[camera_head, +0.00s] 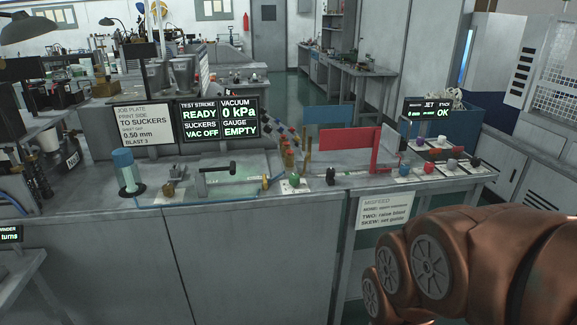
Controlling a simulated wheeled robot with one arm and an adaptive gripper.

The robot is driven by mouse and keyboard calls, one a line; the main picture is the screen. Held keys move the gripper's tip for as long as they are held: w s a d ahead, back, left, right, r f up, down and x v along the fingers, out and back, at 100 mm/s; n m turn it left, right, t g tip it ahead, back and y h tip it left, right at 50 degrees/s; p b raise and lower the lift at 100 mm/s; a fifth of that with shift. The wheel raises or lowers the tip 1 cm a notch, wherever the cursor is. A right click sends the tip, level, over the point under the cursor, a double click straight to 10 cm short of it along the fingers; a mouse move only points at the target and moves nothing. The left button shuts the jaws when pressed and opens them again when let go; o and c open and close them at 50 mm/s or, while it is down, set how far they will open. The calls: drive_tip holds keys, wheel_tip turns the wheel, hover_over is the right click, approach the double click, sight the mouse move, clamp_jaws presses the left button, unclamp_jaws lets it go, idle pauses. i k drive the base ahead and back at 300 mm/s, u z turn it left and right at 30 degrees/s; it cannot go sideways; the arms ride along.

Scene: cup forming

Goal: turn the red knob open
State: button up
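A small red knob (428,168) sits on the right part of the bench, in a row with a blue knob (404,170) on its left and a grey knob (452,164) on its right. The knobs are small in the picture, so I cannot tell how the red one is turned. My copper-coloured arm fills the lower right corner, in front of the bench and well apart from the knobs. I cannot make out my gripper or its fingers.
A red panel (320,142) and a dark display reading OK (428,109) stand near the knobs. Left along the bench are a blue-topped cylinder (123,165), a lever with a black handle (218,171) and status screens (218,119). A paper notice (384,212) hangs on the bench front.

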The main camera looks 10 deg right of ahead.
sight(429, 167)
drive_tip(key=z, duration=0.25)
drive_tip(key=i, duration=0.35)
drive_tip(key=z, duration=0.75)
drive_tip(key=i, duration=1.2)
drive_tip(key=u, duration=0.55)
